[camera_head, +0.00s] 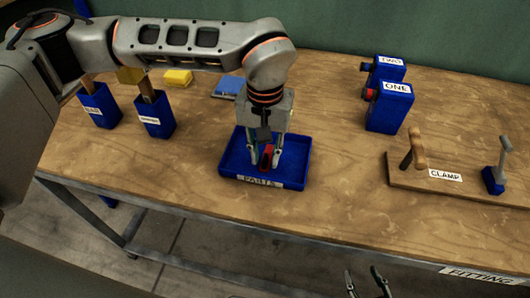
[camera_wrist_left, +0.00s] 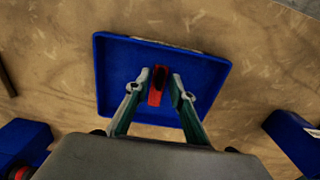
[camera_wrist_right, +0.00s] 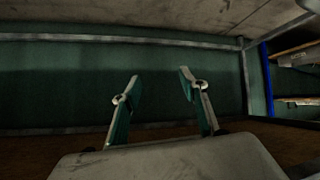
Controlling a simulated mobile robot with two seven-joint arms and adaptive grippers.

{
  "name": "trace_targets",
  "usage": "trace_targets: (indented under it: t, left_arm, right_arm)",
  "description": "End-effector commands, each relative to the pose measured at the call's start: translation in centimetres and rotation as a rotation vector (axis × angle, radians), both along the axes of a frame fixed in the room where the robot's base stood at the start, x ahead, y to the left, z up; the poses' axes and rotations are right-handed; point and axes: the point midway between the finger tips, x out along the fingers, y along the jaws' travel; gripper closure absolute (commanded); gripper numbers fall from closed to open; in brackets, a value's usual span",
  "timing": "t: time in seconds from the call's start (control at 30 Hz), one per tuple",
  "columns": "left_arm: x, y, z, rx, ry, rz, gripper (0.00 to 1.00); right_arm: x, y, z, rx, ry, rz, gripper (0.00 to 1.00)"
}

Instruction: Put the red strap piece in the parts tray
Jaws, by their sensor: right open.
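The blue parts tray (camera_head: 228,172) stands near the front edge of the bench, with a PARTS label on its front. It also fills the middle of the left wrist view (camera_wrist_left: 210,75). The red strap piece (camera_head: 266,158) is within the tray's outline; it also shows in the left wrist view (camera_wrist_left: 154,97) with a dark spot on it. My left gripper (camera_head: 264,163) points down into the tray, its fingers on either side of the piece. I cannot tell whether they press on it or whether it touches the tray floor. My right gripper (camera_head: 368,283) is open and empty, low in front of the bench.
Blue blocks labelled ONE (camera_head: 388,112) and TWO (camera_head: 385,70) stand right of the tray. A wooden CLAMP board (camera_head: 465,187) lies further right. Two blue holders (camera_head: 155,122) (camera_head: 100,110), a yellow block (camera_head: 178,78) and a blue flat item (camera_head: 228,87) are at the left and back.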

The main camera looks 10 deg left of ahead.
Motion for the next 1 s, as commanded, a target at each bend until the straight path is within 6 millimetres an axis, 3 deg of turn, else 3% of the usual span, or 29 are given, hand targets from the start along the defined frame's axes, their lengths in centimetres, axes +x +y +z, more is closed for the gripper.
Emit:
trace_targets:
  t: [0.2, 0.33, 0.8, 1.0]
  left_arm:
    - [0.0, 0.0, 0.1, 0.0, 0.0, 0.0, 0.77]
    - [0.1, 0.0, 1.3, -0.001, -0.005, 0.0, 0.77]
    - [0.1, 0.0, 10.2, 0.0, -0.005, 0.0, 0.77]
    - [0.0, 0.0, 12.0, 0.0, -0.001, 0.0, 0.77]
  right_arm:
    - [0.3, 0.0, 0.2, 0.0, -0.005, 0.0, 0.57]
    - [0.7, 0.0, 0.6, 0.002, -0.013, 0.0, 0.57]
    - [1.0, 0.1, 1.3, 0.008, -0.02, -0.003, 0.57]
    - [0.1, 0.2, 0.8, 0.009, -0.002, -0.002, 0.57]
